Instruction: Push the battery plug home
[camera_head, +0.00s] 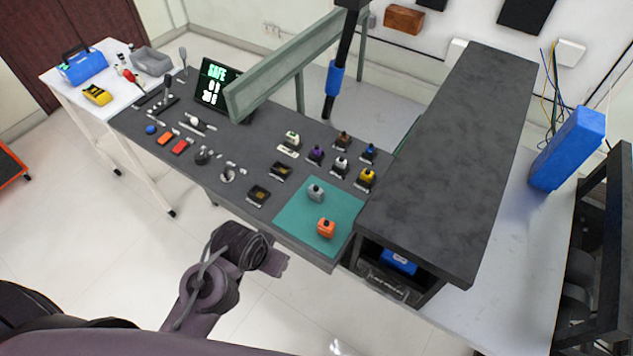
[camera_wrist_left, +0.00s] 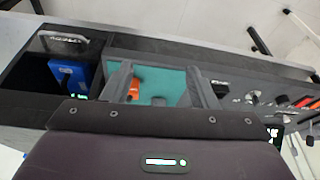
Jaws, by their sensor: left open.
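An orange plug-like block (camera_head: 326,228) and a grey one (camera_head: 316,193) stand on the teal mat (camera_head: 290,221). In the left wrist view the orange block (camera_wrist_left: 134,90) shows between my fingers' lines, beyond them. A blue battery-like box (camera_head: 398,262) sits in the open bay under the dark raised top; it also shows in the left wrist view (camera_wrist_left: 68,75). Which piece is the battery plug I cannot tell. My left gripper (camera_head: 279,262) is open and empty, in front of the bench's near edge, below the mat. My right gripper is out of view.
Several coloured connectors (camera_head: 342,163) stand on the bench behind the mat. A dark raised block (camera_head: 450,160) rises at right. A green-grey beam (camera_head: 290,63) crosses above the bench, with a blue-gripped tool (camera_head: 334,78) hanging. A screen (camera_head: 213,84) reads SAFE.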

